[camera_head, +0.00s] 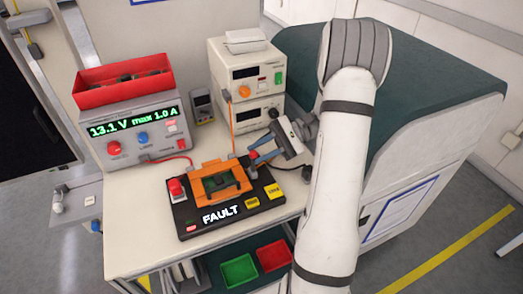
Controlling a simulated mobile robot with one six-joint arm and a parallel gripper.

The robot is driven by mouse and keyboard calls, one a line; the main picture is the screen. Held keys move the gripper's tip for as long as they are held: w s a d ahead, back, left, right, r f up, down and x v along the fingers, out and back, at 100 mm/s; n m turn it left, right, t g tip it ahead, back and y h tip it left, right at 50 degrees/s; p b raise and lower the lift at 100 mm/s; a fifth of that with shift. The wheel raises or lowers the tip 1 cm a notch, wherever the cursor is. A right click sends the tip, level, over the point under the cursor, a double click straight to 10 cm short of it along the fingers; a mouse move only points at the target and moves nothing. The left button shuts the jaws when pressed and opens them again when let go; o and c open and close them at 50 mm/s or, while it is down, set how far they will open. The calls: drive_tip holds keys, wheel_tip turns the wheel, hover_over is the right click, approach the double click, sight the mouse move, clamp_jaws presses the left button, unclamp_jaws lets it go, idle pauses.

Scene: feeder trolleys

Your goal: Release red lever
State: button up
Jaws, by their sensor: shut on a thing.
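The dark test fixture (240,215) lies on the white bench and its display reads FAULT. An orange frame (208,188) on it surrounds a dark opening with a small green part (222,186). My gripper (257,157) reaches in from the right, low over the frame's back right corner. Its blue-grey fingers are shut on the small red end of the red lever (254,154). The fingers hide most of the lever, so I cannot tell its angle.
A red knob (176,187) stands at the fixture's left, and two yellow buttons (273,191) are at its right. A power supply (138,129) bears a red bin (123,82). Stacked instruments (246,80) stand behind. Green (239,270) and red (273,255) trays sit below.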

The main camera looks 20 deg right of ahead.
drive_tip(key=o, duration=0.9)
drive_tip(key=shift+w+f, duration=0.1)
drive_tip(key=shift+w, duration=0.05)
wheel_tip(320, 180, up, 10)
idle(0.3)
drive_tip(key=s+a+f+n+t+h, duration=0.2)
drive_tip(key=s+a+n+h, duration=0.1)
drive_tip(key=s+n+h, duration=0.2)
drive_tip(key=s+a+f+n+t+h, duration=0.2)
drive_tip(key=s+a+n+h, duration=0.2)
drive_tip(key=s+h, duration=0.5)
drive_tip(key=shift+a+n+h, duration=0.25)
drive_tip(key=shift+n+h, duration=0.35)
drive_tip(key=shift+h, duration=0.6)
